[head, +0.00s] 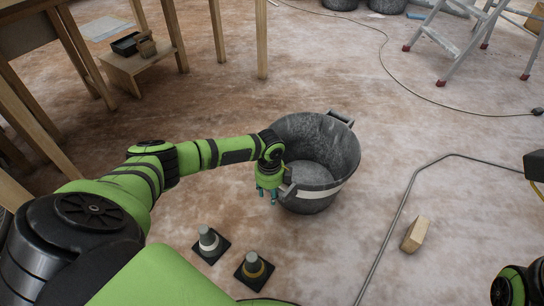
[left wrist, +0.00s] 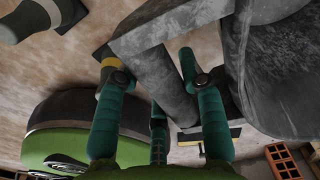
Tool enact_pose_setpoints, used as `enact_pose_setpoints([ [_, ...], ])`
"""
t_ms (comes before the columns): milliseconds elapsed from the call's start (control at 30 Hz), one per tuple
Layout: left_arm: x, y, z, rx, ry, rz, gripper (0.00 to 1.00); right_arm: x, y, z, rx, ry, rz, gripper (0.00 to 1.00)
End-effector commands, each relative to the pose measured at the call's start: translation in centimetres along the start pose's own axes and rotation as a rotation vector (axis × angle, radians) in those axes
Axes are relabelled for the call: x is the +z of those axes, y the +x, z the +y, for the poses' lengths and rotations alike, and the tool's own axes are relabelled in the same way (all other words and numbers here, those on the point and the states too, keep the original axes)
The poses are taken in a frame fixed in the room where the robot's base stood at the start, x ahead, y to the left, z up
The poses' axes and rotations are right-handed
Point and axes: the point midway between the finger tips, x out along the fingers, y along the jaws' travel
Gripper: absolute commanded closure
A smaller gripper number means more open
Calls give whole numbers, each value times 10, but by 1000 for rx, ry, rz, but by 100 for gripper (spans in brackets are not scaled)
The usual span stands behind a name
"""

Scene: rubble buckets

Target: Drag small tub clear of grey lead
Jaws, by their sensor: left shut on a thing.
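The small tub (head: 345,165), dark grey with a pale band on its side, stands upright on the floor in the middle of the head view. One handle sticks out at its far side. My left gripper (head: 270,188) is at its near left side, shut on the other handle (left wrist: 160,85), which lies between the teal fingers in the left wrist view. The tub wall (left wrist: 285,80) fills the right there. The grey lead (head: 399,216) bends across the floor to the right, with bare floor between it and the tub. My right gripper is not visible.
Two small banded posts (head: 207,240) (head: 254,268) on black bases stand near my left arm. A wooden block (head: 415,236) lies right of the lead. A thin dark cable (head: 384,60) and a stepladder (head: 452,45) are behind. Wooden tables (head: 120,15) stand upper left. Floor behind the tub is clear.

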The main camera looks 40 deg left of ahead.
Motion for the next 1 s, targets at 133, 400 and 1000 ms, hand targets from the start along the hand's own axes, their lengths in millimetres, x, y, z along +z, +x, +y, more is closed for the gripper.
enact_pose_setpoints([
  [133,16,-1,1,0,-8,-4,100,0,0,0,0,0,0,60],
  [400,38,0,2,0,-8,-4,100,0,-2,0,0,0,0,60],
  [1000,54,0,3,1,-5,-3,100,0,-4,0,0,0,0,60],
])
